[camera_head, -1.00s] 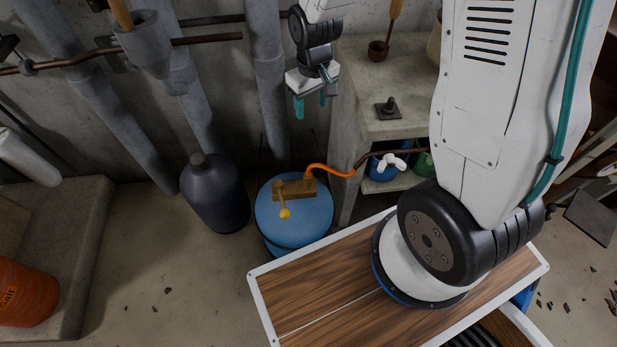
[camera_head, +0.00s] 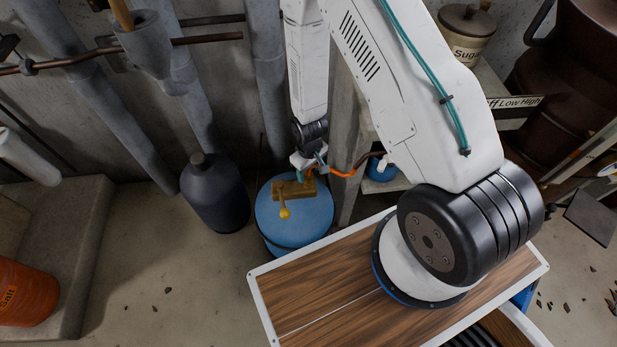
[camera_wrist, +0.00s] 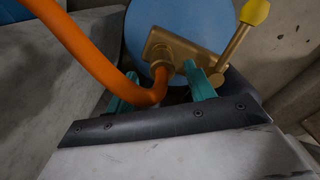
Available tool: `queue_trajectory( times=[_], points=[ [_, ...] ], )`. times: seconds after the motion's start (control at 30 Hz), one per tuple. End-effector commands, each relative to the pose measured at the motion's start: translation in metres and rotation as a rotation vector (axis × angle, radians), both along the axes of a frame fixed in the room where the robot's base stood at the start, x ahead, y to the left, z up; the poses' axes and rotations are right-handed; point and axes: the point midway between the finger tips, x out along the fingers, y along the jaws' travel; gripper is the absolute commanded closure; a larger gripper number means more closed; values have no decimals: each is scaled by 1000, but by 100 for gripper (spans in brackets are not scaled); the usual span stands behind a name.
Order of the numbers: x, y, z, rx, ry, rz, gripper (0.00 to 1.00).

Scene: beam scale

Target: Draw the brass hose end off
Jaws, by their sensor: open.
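The blue cylinder (camera_head: 295,223) stands on the floor with a brass block (camera_head: 283,190) on its top. A brass lever with a yellow knob (camera_head: 284,213) sticks out from the block. The orange hose (camera_head: 342,173) runs from a pipe to the block. In the wrist view the brass hose end (camera_wrist: 165,67) sits at the block, with the orange hose (camera_wrist: 85,50) curving from it. My gripper (camera_head: 308,172) is open over the block's right end. In the wrist view its teal fingers (camera_wrist: 160,78) stand on either side of the hose end; contact is unclear.
A dark bottle (camera_head: 214,195) stands left of the cylinder. A grey pipe (camera_head: 270,100) and a concrete bench leg (camera_head: 347,150) rise close behind my gripper. A small blue container (camera_head: 381,171) sits on a low shelf at right. The floor in front of the bottle is mostly clear.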

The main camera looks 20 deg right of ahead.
Motion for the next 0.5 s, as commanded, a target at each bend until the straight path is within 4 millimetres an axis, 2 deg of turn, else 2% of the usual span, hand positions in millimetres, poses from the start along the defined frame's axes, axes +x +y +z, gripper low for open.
queue_trajectory(
  times=[0.2, 0.3, 0.5],
  points=[
    [-1, 3, -33, 0, 3, 0, 46],
    [-1, 3, -42, 0, 2, 0, 46],
    [0, 3, -46, 0, 0, 0, 46]
  ],
)
